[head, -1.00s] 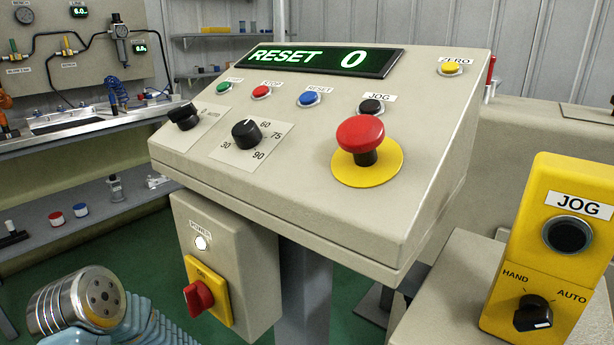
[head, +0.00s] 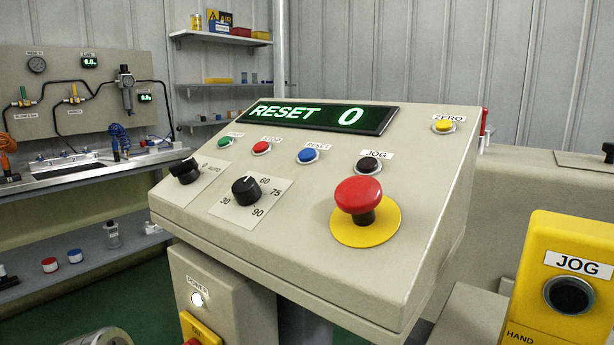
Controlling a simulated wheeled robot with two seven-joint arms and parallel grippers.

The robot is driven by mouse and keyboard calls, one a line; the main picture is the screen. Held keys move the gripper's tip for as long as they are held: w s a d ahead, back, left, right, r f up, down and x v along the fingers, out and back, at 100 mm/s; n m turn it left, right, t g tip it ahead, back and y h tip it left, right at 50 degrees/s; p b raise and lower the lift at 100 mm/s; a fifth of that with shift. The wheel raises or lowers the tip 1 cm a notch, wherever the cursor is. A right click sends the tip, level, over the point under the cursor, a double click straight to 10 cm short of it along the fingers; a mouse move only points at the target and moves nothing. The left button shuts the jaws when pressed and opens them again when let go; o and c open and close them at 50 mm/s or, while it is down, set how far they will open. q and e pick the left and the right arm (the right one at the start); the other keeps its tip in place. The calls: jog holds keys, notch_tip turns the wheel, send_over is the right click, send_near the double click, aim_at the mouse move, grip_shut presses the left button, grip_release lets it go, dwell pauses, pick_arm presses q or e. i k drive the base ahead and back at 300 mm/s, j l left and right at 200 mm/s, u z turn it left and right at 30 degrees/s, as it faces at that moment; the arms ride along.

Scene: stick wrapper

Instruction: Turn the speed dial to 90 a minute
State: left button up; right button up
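The speed dial (head: 246,191) is a black knob on a pale plate on the sloping console face in the head view. Its plate (head: 268,203) bears the marks 30, 60, 75 and 90. The white pointer line on the knob points up, close to the 60 mark. Neither of my grippers shows in the head view, and nothing touches the dial.
A red mushroom button (head: 358,195) stands out right of the dial. Another black selector (head: 185,171) is to its left. Small buttons, including a blue reset button (head: 308,156), line the face above. A yellow JOG box (head: 566,265) stands at the lower right.

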aim_at(247, 191)
jog(key=k+j, duration=0.2)
jog(key=k+j+z, duration=0.15)
jog(key=k, duration=0.2)
jog(key=k+j, duration=0.7)
jog(key=j, duration=0.25)
